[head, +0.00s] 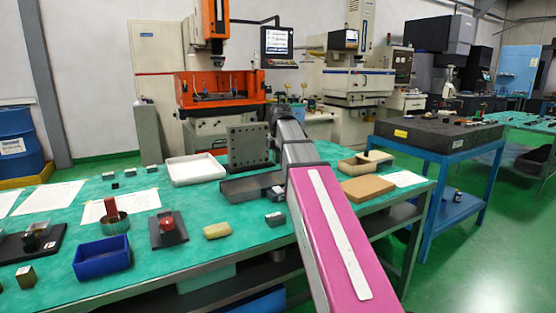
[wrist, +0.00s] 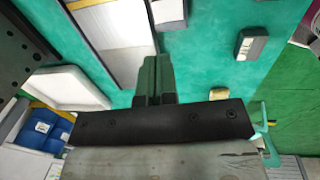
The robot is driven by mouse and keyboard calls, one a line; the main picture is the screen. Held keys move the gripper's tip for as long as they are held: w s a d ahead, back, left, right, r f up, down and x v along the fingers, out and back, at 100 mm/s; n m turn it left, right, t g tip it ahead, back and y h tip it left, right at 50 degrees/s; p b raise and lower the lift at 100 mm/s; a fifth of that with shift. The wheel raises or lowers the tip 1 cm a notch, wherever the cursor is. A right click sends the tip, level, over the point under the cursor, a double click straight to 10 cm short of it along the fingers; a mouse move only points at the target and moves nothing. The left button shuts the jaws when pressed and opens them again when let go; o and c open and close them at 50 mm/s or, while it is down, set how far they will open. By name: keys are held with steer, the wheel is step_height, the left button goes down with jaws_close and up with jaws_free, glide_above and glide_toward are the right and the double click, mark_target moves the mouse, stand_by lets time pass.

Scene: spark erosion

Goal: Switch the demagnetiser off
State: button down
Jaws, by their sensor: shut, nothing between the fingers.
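My gripper (wrist: 153,62) is in the wrist view, its dark fingers together with nothing between them. They overlap the edge of a flat grey plate with a dark frame (wrist: 122,30), which may be the demagnetiser. In the head view a low dark grey box (head: 240,190) lies on the green bench, partly behind my pink arm; it looks like the same thing. No switch can be made out on it, and I cannot tell whether the fingers touch it. My fingers are hidden in the head view.
A holed angle plate (head: 250,145) stands behind the box, with a white tray (head: 195,169) to its left. A small grey block (head: 275,219), a tan sponge (head: 217,230) and a blue bin (head: 102,257) lie in front. A brown board (head: 368,188) lies right of my arm.

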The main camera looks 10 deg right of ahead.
mark_target(278, 189)
steer(key=f, duration=0.7)
steer(key=w+f, duration=0.1)
steer(key=f, duration=0.3)
steer(key=shift+w+a, duration=0.1)
steer(key=shift+a, duration=0.1)
steer(key=shift+w+f, duration=0.1)
steer(key=shift+f, duration=0.05)
steer(key=shift+s+d+r, duration=0.2)
steer(key=shift+s, duration=0.6)
steer(key=shift+r, duration=0.1)
